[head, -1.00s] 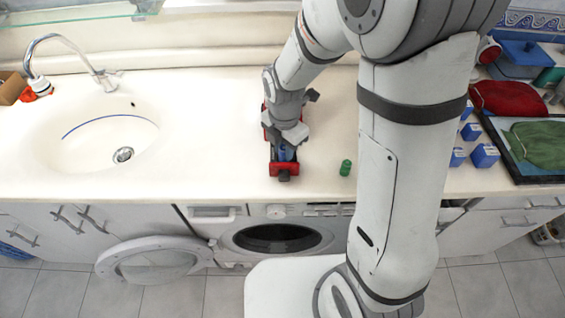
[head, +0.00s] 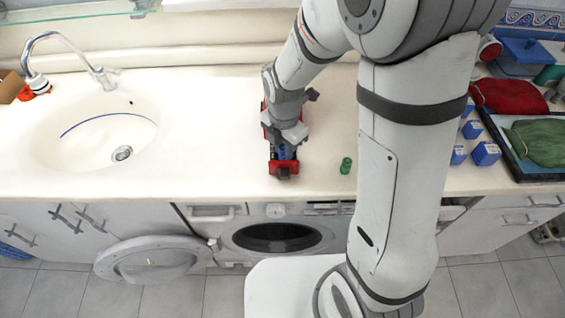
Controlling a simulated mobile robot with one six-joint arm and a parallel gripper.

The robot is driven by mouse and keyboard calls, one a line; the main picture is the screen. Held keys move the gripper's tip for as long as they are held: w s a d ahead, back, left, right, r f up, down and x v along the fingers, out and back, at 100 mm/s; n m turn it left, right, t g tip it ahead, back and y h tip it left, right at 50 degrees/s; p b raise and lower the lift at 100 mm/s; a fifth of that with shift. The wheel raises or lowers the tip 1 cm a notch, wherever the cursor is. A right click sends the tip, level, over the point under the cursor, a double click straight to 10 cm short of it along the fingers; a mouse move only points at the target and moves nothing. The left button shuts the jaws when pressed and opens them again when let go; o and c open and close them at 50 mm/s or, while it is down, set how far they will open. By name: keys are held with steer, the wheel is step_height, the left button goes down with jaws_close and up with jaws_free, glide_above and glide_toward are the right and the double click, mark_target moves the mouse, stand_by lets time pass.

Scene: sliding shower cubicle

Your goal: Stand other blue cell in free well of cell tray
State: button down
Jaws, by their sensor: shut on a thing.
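The cell tray (head: 284,168) is a narrow red tray on the white counter, to the right of the sink. My gripper (head: 285,143) points down over it and covers most of it. It is shut on a blue cell (head: 285,153), which shows just below the fingers, at the near part of the tray. I cannot tell whether this cell's base rests in a well. The other wells and any other cell in the tray are hidden by my gripper.
A green cell (head: 346,165) stands on the counter right of the tray. Blue boxes (head: 486,153) and a dark-framed tray with a green cloth (head: 540,142) lie at the right. The sink (head: 95,135) is at the left. The counter between sink and tray is clear.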

steer(key=shift+f+b, duration=0.6)
steer(key=shift+f, duration=0.15)
steer(key=c, duration=1.1)
jaws_free()
steer(key=shift+c, duration=0.2)
steer(key=shift+r+p, duration=2.6)
steer(key=shift+r, duration=1)
